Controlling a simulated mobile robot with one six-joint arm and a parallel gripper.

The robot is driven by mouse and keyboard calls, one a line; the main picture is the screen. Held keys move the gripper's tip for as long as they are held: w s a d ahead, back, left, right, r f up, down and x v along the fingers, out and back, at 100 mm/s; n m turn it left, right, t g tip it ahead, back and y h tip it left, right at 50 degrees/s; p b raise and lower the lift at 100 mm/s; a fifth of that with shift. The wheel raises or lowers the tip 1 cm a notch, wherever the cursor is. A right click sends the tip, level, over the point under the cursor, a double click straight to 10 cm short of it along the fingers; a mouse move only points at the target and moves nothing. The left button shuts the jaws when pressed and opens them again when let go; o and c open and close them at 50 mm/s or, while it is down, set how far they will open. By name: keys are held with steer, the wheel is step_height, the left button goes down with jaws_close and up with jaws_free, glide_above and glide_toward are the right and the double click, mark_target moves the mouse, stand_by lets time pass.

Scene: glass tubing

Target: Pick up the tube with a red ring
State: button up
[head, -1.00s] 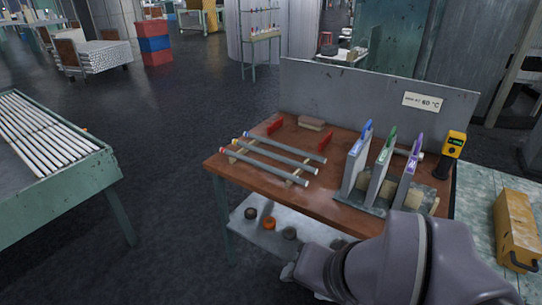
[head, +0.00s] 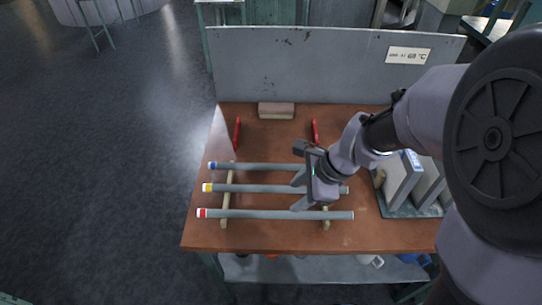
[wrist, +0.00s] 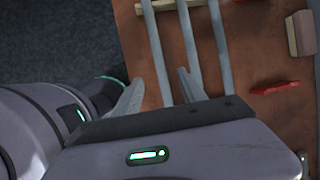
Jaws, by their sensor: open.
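Three grey tubes lie side by side across wooden rests on the brown table. The tube with a red ring (head: 260,214) is nearest the front edge, its ring at the left end. The tube with a yellow ring (head: 250,189) is in the middle and the tube with a blue ring (head: 255,167) is at the back. My gripper (head: 296,194) is open and empty above the tubes' right half. In the wrist view, the leftmost tube (wrist: 156,50) runs between the fingertips of my gripper (wrist: 158,82). The rings are out of that view.
Two wooden rests (head: 225,222) carry the tubes. Two red items (head: 237,134) and a brownish block (head: 276,111) lie behind them. A rack of upright plates (head: 402,182) stands at the right. A grey panel (head: 300,65) closes the table's back.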

steer(key=b, duration=0.4)
glide_above(273, 213)
steer(key=s+d, duration=0.1)
steer(key=d, duration=0.2)
step_height(273, 213, down, 8)
steer(key=shift+s+f, duration=0.1)
steer(key=shift+f, duration=0.1)
steer(key=b+x, duration=0.1)
steer(key=x, duration=0.2)
steer(key=b+x, duration=0.2)
steer(key=shift+a+f, duration=0.2)
steer(key=shift+a, duration=0.3)
steer(key=shift+r, duration=0.2)
jaws_close()
